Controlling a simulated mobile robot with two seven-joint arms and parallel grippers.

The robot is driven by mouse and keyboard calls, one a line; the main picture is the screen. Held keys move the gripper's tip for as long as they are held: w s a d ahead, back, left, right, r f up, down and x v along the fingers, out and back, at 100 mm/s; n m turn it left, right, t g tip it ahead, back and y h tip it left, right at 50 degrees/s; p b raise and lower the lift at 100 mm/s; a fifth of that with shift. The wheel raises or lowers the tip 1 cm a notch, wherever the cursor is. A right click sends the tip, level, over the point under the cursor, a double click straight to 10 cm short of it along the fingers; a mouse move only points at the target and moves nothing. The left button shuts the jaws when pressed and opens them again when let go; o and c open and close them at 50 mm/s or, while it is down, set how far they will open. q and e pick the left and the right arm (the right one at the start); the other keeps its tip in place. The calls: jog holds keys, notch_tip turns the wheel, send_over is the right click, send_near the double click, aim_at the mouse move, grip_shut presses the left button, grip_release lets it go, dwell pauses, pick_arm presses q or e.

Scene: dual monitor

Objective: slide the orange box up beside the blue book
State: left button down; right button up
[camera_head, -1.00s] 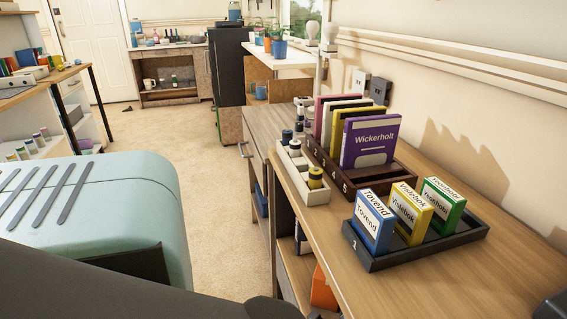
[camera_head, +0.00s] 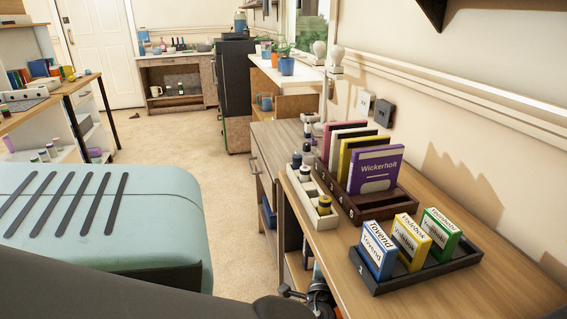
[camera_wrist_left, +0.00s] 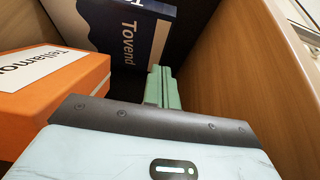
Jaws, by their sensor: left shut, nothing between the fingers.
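In the left wrist view the orange box (camera_wrist_left: 62,92), with a white label, lies at the left inside a wooden compartment. A blue book (camera_wrist_left: 120,28) marked "Tovend" stands upright behind it, showing a dark blue and pale face. My left gripper (camera_wrist_left: 160,75) has its green fingers shut and empty, to the right of the orange box and in front of the book. A gap shows between fingers and box; contact with the book cannot be told. In the head view, dark parts of my left arm are at the desk's front edge, and the orange box is hidden. My right gripper is out of view.
A wooden side wall (camera_wrist_left: 250,85) bounds the compartment closely at the right. On the desk above, a dark tray (camera_head: 425,273) holds blue, yellow and green boxes. A brown rack (camera_head: 385,207) of books and a pale holder (camera_head: 318,215) of small bottles stand behind it.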

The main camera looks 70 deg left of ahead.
pick_arm(q)
jog(key=s+a, duration=0.8)
jog(key=shift+p, duration=0.35)
